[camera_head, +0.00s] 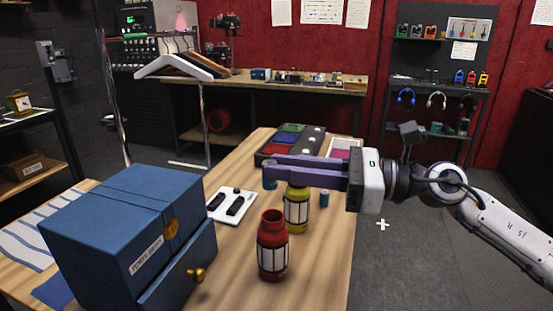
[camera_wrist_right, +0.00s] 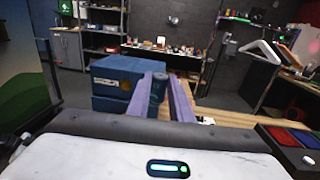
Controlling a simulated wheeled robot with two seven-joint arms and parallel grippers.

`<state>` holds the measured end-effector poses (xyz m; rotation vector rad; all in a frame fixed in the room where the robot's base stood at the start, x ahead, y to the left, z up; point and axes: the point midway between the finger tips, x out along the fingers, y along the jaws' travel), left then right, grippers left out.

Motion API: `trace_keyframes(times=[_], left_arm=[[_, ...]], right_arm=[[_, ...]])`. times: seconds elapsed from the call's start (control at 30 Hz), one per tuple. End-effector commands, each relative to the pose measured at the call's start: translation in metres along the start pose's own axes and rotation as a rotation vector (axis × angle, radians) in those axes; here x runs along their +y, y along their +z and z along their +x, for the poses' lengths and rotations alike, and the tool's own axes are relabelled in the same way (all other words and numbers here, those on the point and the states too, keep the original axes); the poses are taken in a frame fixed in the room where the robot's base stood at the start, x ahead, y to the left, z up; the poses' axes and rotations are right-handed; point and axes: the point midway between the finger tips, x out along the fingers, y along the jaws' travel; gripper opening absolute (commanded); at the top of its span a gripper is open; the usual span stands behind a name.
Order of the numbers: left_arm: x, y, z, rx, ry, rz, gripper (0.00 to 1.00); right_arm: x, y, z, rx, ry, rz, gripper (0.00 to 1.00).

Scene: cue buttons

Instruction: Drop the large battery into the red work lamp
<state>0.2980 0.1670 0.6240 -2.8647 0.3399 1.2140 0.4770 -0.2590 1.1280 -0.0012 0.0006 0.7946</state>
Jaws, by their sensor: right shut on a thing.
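My right gripper (camera_head: 270,172) reaches in from the right and is shut on a blue cylinder, the large battery (camera_head: 269,184), at its fingertips. The battery also shows between the purple fingers in the right wrist view (camera_wrist_right: 158,86). It is held above the table, behind the red work lamp and slightly left of the yellow lamp in the picture. The red work lamp (camera_head: 272,246) stands upright near the front of the table, its top seemingly open. The yellow lamp (camera_head: 297,212) stands behind it, partly hidden by my gripper. A smaller blue cylinder (camera_head: 324,200) stands right of the yellow lamp. My left gripper is out of view.
A blue cabinet (camera_head: 118,235) with a partly open drawer and brass knob (camera_head: 197,275) stands left of the red lamp. A white plate (camera_head: 221,213) with dark pieces lies behind it. A dark tray with coloured panels (camera_head: 289,141) lies farther back. Wood right of the red lamp is clear.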

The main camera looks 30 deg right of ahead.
Motion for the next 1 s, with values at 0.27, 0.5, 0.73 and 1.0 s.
trace_keyframes(times=[0.27,0.5,0.73,1.0], left_arm=[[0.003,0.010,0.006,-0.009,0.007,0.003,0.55],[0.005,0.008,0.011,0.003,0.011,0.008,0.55],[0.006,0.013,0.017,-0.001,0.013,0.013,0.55],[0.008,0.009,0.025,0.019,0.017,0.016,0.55]], right_arm=[[0.000,-0.012,0.000,-0.001,-0.001,0.001,0.00],[0.000,-0.026,0.000,-0.001,-0.001,0.001,0.00],[0.000,-0.040,0.000,-0.001,-0.001,0.001,0.00],[0.000,-0.057,0.000,-0.001,-0.001,0.002,0.00]])
